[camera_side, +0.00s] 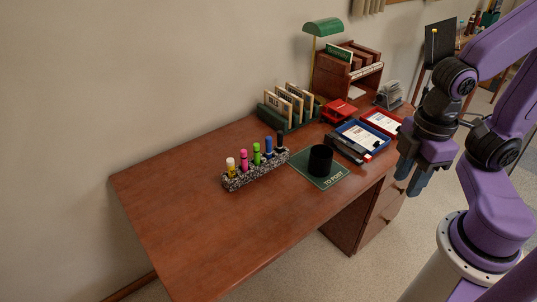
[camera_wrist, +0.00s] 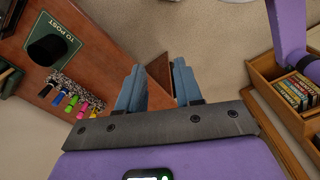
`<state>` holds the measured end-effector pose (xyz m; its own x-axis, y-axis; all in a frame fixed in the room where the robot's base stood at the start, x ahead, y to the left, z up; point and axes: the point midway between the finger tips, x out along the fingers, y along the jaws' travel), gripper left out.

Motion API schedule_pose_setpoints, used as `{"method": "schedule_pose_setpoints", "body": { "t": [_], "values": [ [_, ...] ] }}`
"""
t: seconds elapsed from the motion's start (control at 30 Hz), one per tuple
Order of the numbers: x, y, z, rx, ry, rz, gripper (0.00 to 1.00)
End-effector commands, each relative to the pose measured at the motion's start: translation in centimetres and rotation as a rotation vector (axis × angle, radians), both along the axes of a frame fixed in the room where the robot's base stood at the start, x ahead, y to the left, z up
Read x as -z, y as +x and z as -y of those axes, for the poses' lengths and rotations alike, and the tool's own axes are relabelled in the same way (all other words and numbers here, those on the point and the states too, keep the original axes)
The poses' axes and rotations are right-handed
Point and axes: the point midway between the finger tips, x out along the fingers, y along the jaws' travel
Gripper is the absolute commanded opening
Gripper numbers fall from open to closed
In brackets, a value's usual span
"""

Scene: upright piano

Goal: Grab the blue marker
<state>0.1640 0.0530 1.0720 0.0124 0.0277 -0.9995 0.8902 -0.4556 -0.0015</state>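The blue marker (camera_side: 268,146) stands upright in a speckled holder (camera_side: 240,181) on the desk, between a green marker (camera_side: 256,153) and a black marker (camera_side: 280,140). In the wrist view the blue marker (camera_wrist: 46,88) shows at the left, in the row of markers. My gripper (camera_side: 412,184) hangs past the desk's right edge, well to the right of the holder and apart from it. In the wrist view my gripper (camera_wrist: 158,88) has its two fingers spread with nothing between them.
A black cup (camera_side: 320,160) stands on a green "TO POST" mat (camera_side: 331,184) between the holder and my gripper. Trays (camera_side: 363,139), a red item (camera_side: 339,111) and a card rack (camera_side: 289,106) stand behind. A green lamp (camera_side: 322,27) rises at the back. The desk's left half (camera_side: 180,200) is clear.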

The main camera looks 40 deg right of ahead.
Motion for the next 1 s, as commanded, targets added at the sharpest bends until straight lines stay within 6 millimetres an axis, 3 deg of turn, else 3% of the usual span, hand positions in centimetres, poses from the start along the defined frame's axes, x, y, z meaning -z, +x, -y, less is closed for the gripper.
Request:
{"method": "schedule_pose_setpoints", "body": {
  "t": [0.13, 0.27, 0.4, 0.6, 0.8, 1.0],
  "values": [
    [0.5, 0.5, -1.2, 0.030, 0.026, -0.005, 0.35],
    [2.0, 2.3, -4.4, 0.119, 0.104, -0.008, 0.35],
    [4.4, 5.6, -8.9, 0.278, 0.221, 0.007, 0.35],
    [8.1, 11.5, -13.6, 0.530, 0.372, 0.080, 0.35],
    [12.1, 18.0, -15.3, 0.779, 0.490, 0.220, 0.35],
    [15.9, 24.1, -14.1, 0.993, 0.578, 0.431, 0.35]
  ]
}}
